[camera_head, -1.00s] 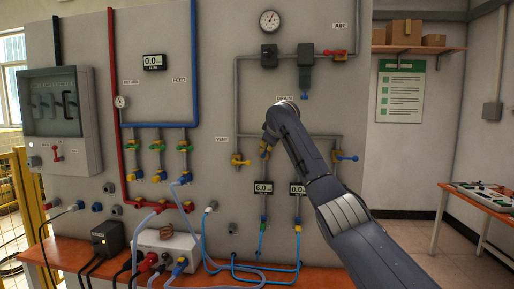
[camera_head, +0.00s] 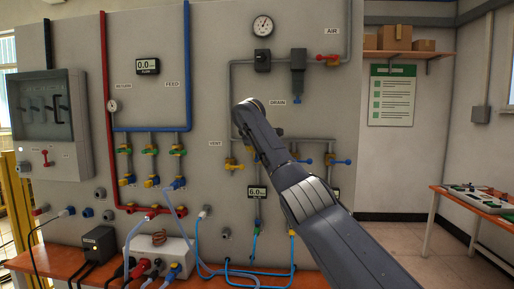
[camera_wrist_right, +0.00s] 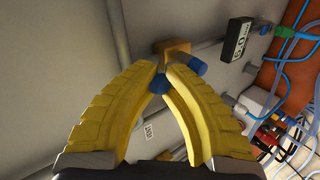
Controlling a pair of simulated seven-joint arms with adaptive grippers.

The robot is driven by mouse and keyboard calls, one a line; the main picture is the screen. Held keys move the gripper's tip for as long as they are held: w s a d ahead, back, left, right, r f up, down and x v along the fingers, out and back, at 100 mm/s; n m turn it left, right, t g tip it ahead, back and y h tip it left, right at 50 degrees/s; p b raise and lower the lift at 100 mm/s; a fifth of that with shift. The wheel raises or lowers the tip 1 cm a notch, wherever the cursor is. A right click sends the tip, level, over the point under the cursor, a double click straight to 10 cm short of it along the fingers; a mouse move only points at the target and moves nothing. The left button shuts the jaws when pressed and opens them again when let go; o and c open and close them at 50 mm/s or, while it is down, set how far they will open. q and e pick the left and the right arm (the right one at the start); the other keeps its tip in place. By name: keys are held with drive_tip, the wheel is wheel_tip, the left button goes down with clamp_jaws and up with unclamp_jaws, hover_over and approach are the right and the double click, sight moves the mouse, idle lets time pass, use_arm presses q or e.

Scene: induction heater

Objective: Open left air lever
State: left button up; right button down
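The left air lever belongs to a yellow valve (camera_wrist_right: 176,47) beside a black display reading 6.0 (camera_wrist_right: 235,35) in the right wrist view. One blue handle end (camera_wrist_right: 159,84) shows between the fingertips, and another blue end (camera_wrist_right: 198,66) shows just beyond the right finger. I cannot tell whether the fingers press on it. My left gripper is out of view.
The vent valve (camera_head: 232,164) stands left of my right arm. A valve with a blue lever (camera_head: 341,162) is to the right of the arm. Hoses (camera_head: 263,270) loop over the orange bench below.

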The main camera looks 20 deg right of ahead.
drive_tip(key=shift+w+a+f, duration=0.1)
drive_tip(key=shift+a+f, duration=0.25)
drive_tip(key=shift+f, duration=0.3)
drive_tip(key=c, duration=1.8)
unclamp_jaws()
drive_tip(key=shift+r, duration=0.15)
drive_tip(key=o, duration=0.6)
drive_tip(key=shift+a+r, duration=0.1)
drive_tip(key=shift+r, duration=0.05)
drive_tip(key=shift+o, duration=0.8)
drive_tip(key=shift+d+r, duration=0.1)
drive_tip(key=shift+d, duration=0.1)
drive_tip(key=v, duration=1.2)
